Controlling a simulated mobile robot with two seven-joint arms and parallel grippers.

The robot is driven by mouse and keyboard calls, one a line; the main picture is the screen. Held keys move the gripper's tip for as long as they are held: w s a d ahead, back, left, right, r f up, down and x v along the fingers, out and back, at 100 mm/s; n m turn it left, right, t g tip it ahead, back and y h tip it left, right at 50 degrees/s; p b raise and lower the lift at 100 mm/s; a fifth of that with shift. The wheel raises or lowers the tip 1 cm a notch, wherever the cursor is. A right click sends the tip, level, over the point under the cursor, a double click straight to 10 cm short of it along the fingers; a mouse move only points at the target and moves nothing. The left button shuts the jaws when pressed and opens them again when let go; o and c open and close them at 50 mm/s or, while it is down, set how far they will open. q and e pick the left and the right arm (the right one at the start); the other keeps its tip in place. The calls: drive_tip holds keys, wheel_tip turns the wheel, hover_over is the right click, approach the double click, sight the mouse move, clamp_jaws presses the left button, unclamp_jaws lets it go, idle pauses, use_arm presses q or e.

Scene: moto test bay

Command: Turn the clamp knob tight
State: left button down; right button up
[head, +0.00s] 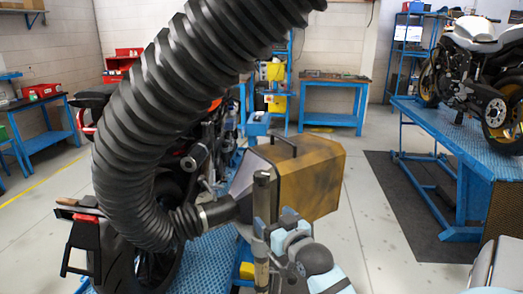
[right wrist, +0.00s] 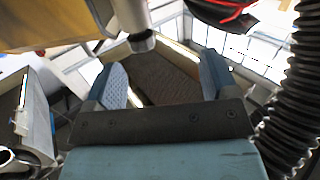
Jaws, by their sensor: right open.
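My right gripper (head: 275,228) is low in the middle of the head view, beside an upright grey post (head: 262,195). In the right wrist view its two blue fingers stand apart, and the space between the fingertips (right wrist: 164,75) holds nothing. A grey cylinder (right wrist: 143,38) with a dark end comes down from the top there, ahead of the fingers; I cannot tell whether it touches them. I cannot make out the clamp knob for certain in either view. A thick black ribbed hose (head: 140,130) ends in a metal collar (head: 218,212). My left gripper is not in view.
A yellow-brown box (head: 310,180) with a handle stands right behind my right gripper. A motorcycle (head: 150,265) is partly hidden behind the hose. A blue lift (head: 440,125) holds another motorcycle (head: 480,75) at the right. The floor (head: 370,235) between is clear.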

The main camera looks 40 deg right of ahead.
drive_tip(key=m+h+p, duration=0.1)
approach(265, 178)
drive_tip(key=s, duration=0.1)
drive_tip(key=p+x, duration=0.2)
drive_tip(key=x, duration=1.1)
drive_tip(key=shift+w, duration=0.25)
drive_tip(key=c, duration=0.9)
drive_tip(key=shift+h, duration=0.3)
